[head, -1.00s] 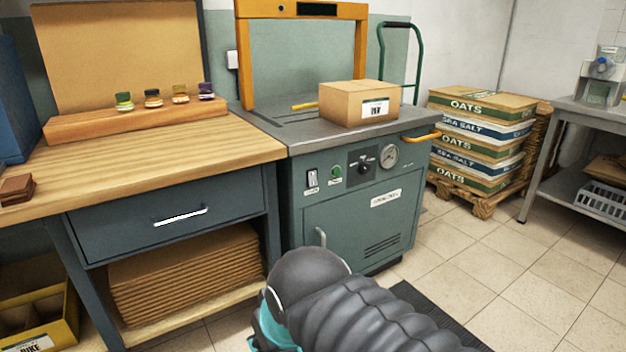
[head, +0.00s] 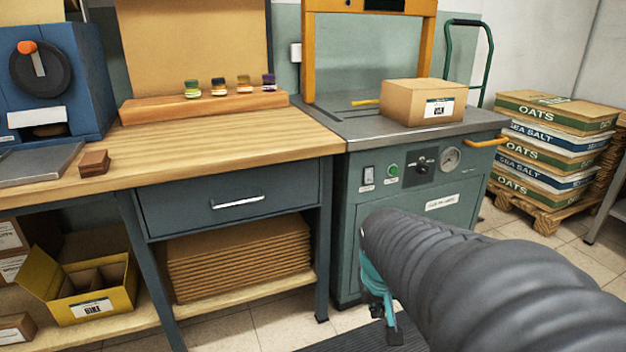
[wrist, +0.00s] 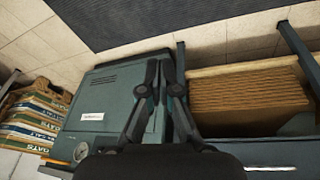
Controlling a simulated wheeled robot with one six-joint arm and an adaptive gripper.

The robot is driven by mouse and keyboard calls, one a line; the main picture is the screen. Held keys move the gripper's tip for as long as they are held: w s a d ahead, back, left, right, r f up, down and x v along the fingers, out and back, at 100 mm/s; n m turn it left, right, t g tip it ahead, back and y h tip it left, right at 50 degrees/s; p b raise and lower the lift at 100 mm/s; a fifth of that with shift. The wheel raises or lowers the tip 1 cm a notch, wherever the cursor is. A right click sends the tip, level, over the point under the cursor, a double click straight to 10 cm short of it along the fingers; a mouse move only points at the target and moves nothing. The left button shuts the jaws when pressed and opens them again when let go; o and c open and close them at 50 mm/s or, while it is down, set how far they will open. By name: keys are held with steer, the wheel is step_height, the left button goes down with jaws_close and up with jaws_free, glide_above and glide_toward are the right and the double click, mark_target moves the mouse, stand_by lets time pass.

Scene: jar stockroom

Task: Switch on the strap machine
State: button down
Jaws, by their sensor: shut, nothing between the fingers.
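The strap machine (head: 405,235) is a green-grey cabinet with an orange arch (head: 309,60) over its steel top. On its front are a rocker switch (head: 368,178), a green button (head: 393,170), a dark knob (head: 424,164) and a round gauge (head: 449,159). In the wrist view the strap machine (wrist: 110,95) appears upside down, with its gauge (wrist: 81,151) at lower left and the switch hidden. My gripper (wrist: 163,75) is shut and empty in front of it. In the head view my gripper (head: 385,315) hangs low before the cabinet, partly hidden by my arm.
A carton (head: 425,100) sits on the machine top beside an orange handle (head: 487,142). A workbench (head: 220,140) with a drawer stands left, with flat cardboard (head: 240,262) beneath. Sacks on a pallet (head: 550,150) stand right. A dark mat (wrist: 160,18) lies on the floor.

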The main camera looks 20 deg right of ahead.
mark_target(370, 181)
steer(key=w+d+f+n+t+h, duration=0.15)
steer(key=w+d, duration=0.25)
steer(key=d, duration=0.6)
steer(key=w+d+f+n+t+h, duration=0.1)
steer(key=w+d+f+n+t, duration=0.15)
steer(key=w+d, duration=0.45)
steer(key=w+d+f+n+t+h, duration=0.1)
steer(key=w+d+f+n+h, duration=0.15)
steer(key=d, duration=0.95)
steer(key=w+d+r+n+t+y, duration=0.1)
steer(key=w+r+n+t+y, duration=0.2)
steer(key=w+n, duration=0.4)
steer(key=w+a+r+n+t+y, duration=0.4)
steer(key=a+r+n+t, duration=0.1)
steer(key=a+r+n, duration=0.1)
steer(key=shift+w+a+r+n+t+b, duration=0.35)
steer(key=shift+r+n, duration=0.4)
steer(key=shift+n, duration=0.3)
steer(key=shift+s, duration=0.1)
steer(key=w, duration=0.4)
steer(key=w+f+p, duration=0.1)
steer(key=w, duration=0.4)
steer(key=w+f, duration=0.1)
steer(key=w, duration=0.4)
steer(key=shift+p, duration=0.4)
